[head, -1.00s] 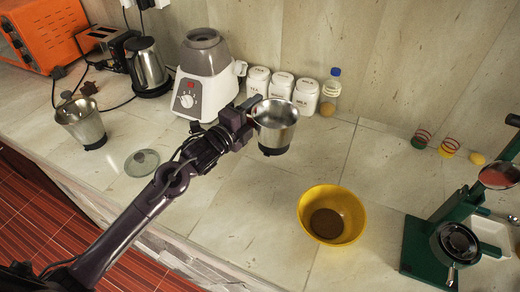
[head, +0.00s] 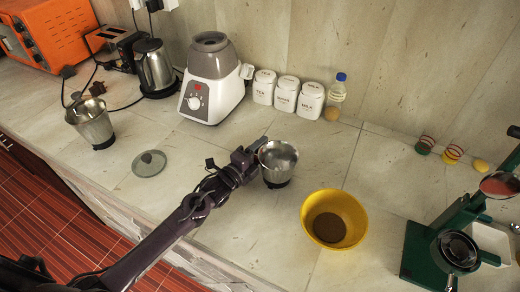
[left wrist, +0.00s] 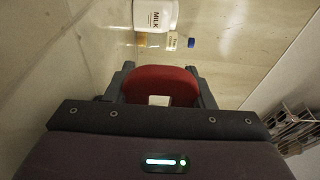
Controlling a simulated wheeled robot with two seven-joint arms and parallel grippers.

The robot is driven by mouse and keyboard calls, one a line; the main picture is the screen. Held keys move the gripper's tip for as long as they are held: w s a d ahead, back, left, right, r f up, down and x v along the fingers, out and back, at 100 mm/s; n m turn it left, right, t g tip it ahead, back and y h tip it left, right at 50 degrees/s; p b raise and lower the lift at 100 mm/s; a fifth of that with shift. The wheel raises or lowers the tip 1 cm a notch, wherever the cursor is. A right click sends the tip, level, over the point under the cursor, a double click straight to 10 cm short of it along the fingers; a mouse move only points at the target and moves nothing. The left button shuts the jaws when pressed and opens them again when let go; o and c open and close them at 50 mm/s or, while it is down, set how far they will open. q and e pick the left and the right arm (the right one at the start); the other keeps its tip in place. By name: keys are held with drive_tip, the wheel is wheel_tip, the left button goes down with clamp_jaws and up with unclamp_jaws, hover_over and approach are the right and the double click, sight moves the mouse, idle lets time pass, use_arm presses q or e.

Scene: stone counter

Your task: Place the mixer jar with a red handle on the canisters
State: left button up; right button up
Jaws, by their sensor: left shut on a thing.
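The steel mixer jar (head: 278,165) with a dark base is upright at the end of my left arm, in the middle of the head view. My left gripper (head: 254,160) is shut on its handle. The red handle (left wrist: 160,86) shows between the fingers in the left wrist view; the jar's body is hidden there. Three white lidded canisters (head: 287,94) stand in a row near the wall, behind the jar and apart from it. The canister marked MILK (left wrist: 155,14) also shows in the left wrist view. I cannot tell if the jar touches the counter.
A yellow bowl (head: 313,207) stands right of the jar. A white mixer base (head: 212,85) is behind my gripper, with a bottle (head: 335,95) beside the canisters. A second steel jar (head: 90,122) and a round lid (head: 149,163) lie left. A green machine (head: 440,235) stands far right.

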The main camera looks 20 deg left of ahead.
use_arm(q)
drive_tip(key=o, duration=1.4)
drive_tip(key=shift+f, duration=0.1)
drive_tip(key=shift+o, duration=0.2)
drive_tip(key=shift+r, duration=0.3)
drive_tip(key=v, duration=0.3)
drive_tip(key=b+v, duration=0.1)
drive_tip(key=v, duration=0.3)
drive_tip(key=b+v, duration=0.1)
drive_tip(key=v, duration=0.2)
drive_tip(key=shift+s+a+f, duration=0.15)
drive_tip(key=shift+s+f, duration=0.15)
drive_tip(key=shift+s+a+r, duration=0.15)
drive_tip(key=shift+s+a, duration=0.15)
drive_tip(key=shift+s, duration=0.35)
